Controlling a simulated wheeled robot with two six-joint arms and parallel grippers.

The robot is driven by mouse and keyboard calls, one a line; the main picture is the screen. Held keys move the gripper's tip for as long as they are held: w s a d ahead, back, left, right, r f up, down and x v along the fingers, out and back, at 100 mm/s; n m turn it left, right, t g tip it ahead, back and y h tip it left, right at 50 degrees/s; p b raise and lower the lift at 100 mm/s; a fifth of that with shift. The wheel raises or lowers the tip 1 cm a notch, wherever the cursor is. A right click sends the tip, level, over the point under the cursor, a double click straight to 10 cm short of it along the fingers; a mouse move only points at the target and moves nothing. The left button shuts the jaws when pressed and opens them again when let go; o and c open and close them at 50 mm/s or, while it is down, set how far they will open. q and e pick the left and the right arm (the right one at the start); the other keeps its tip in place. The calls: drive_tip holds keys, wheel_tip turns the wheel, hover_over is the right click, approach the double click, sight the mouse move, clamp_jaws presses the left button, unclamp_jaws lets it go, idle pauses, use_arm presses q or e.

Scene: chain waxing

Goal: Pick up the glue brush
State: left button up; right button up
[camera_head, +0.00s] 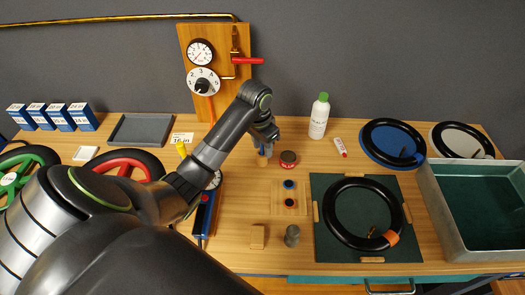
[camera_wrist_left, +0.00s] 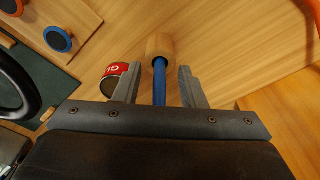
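The glue brush (camera_wrist_left: 160,46) shows in the left wrist view as a light wooden piece with a blue shaft running between my left gripper's (camera_wrist_left: 158,75) fingers. The fingers stand apart with a gap on each side of the shaft, so the gripper is open and not clamped on it. In the head view my left gripper (camera_head: 265,137) is over the middle of the bench, pointing down, and hides most of the brush. A red and dark glue tin (camera_head: 288,159) stands just right of it; it also shows in the left wrist view (camera_wrist_left: 116,70). My right gripper is not in view.
A white bottle (camera_head: 319,118) with a green cap stands to the right. A small wooden tray (camera_head: 276,199) with two round pieces and a green mat (camera_head: 329,253) bearing a black tyre lie nearer. The gauge board (camera_head: 241,97) stands behind.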

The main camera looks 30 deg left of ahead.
sight(262, 155)
use_arm(q)
drive_tip(key=shift+s+r, duration=0.1)
drive_tip(key=shift+c, duration=0.5)
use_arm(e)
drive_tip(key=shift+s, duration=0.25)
use_arm(q)
drive_tip(key=shift+c, duration=1.3)
clamp_jaws()
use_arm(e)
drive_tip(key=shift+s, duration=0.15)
